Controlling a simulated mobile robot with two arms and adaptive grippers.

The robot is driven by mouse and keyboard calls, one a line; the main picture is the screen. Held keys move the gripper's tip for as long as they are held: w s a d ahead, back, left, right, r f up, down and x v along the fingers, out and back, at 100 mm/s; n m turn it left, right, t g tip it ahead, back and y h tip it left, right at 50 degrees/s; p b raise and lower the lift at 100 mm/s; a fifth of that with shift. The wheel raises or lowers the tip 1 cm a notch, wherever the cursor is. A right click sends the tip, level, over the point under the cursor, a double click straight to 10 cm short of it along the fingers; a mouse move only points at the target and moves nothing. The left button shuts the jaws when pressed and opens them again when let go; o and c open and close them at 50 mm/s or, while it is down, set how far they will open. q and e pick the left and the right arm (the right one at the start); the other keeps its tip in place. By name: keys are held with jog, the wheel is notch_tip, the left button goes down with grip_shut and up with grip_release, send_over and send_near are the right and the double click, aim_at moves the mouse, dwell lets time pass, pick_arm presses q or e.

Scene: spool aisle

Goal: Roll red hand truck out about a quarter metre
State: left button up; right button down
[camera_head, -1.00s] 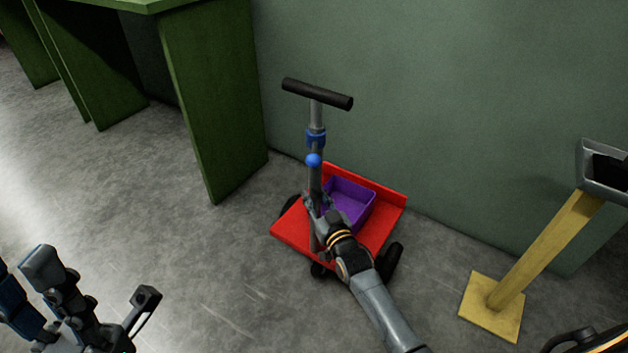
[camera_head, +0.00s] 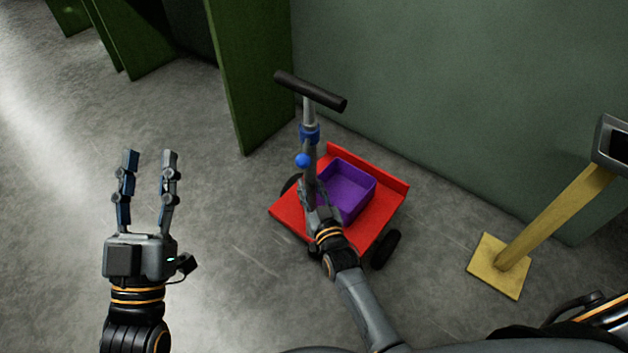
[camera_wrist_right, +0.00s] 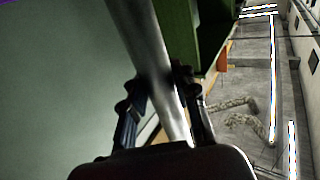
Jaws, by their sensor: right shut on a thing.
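The red hand truck (camera_head: 378,230) stands on the floor near the green wall, with dark wheels, a grey upright post and a black crossbar handle (camera_head: 310,91). A blue collar and a blue knob (camera_head: 302,161) sit on the post. A purple bin (camera_head: 352,188) rests on its red deck. My right gripper (camera_head: 314,192) is shut on the post low down, just above the deck. In the right wrist view the grey post (camera_wrist_right: 160,75) runs between the fingers (camera_wrist_right: 160,105). My left gripper (camera_head: 146,158) is open and empty over bare floor to the left.
A yellow post on a square base (camera_head: 500,267) stands to the right of the truck. Green panels (camera_head: 250,75) stand behind and left. The green wall (camera_head: 430,80) runs behind the truck. The floor at left and front is clear.

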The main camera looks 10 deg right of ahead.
pick_arm(q)
jog(key=shift+w+a+f, duration=0.1)
jog(key=shift+a+f, duration=0.05)
jog(key=shift+f, duration=0.2)
pick_arm(e)
jog(key=shift+s+a+f, duration=0.15)
jog(key=shift+s, duration=0.1)
jog(key=c, duration=1)
grip_release()
jog(key=shift+s, duration=0.1)
jog(key=s, duration=0.8)
jog(key=s+d, duration=0.1)
jog(key=s, duration=0.2)
jog(key=shift+s, duration=0.4)
